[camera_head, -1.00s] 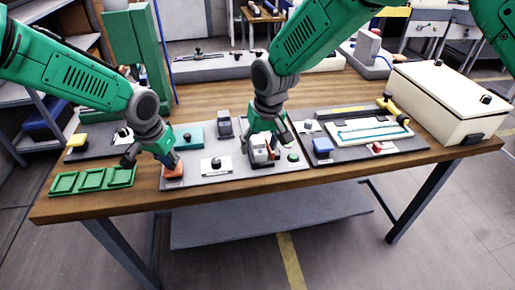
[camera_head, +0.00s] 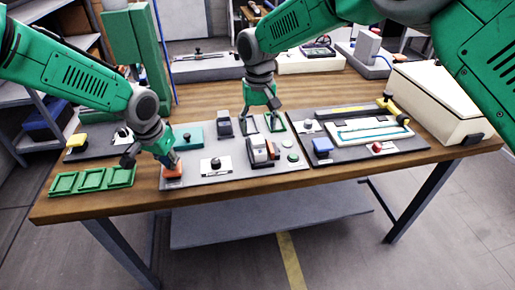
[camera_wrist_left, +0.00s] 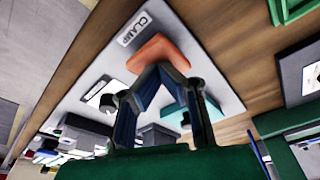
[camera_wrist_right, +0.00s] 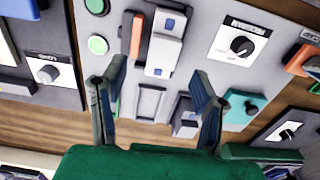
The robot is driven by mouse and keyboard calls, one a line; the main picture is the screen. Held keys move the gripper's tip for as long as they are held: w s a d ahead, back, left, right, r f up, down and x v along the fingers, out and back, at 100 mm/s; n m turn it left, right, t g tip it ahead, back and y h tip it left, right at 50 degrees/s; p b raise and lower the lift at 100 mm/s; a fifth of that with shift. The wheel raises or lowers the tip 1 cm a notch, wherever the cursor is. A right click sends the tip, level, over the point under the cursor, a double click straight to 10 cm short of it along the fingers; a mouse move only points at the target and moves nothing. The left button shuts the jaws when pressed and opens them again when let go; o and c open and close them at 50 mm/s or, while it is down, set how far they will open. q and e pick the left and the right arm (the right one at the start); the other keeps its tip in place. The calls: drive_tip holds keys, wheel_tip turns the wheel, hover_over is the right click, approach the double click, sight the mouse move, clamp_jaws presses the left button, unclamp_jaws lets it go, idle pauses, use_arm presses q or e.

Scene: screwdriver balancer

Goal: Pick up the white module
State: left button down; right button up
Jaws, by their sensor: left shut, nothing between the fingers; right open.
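The white module (camera_head: 258,150) stands on the grey panel at the middle of the table. In the right wrist view the white module (camera_wrist_right: 163,42) has blue squares on it and lies beyond my fingertips, beside an orange strip. My right gripper (camera_head: 263,124) is open and empty, behind the module and apart from it; its two fingers (camera_wrist_right: 158,82) are spread wide in the right wrist view. My left gripper (camera_head: 173,157) is shut and empty at the orange block (camera_head: 173,171) on the panel's left. Its fingertips (camera_wrist_left: 163,68) meet at the orange block (camera_wrist_left: 160,51).
Green trays (camera_head: 92,180) lie at the table's left front. To the right is a dark panel with a blue block (camera_head: 322,146) and a red button (camera_head: 379,148). A cream box (camera_head: 442,98) stands at the right end. Bare wood shows behind the panels.

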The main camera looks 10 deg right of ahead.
sight(257, 139)
drive_tip(key=f, duration=0.5)
drive_tip(key=shift+s+a+f, duration=0.1)
drive_tip(key=shift+a+f, duration=0.05)
drive_tip(key=shift+a, duration=0.05)
clamp_jaws()
wheel_tip(257, 139, up, 15)
idle(1.0)
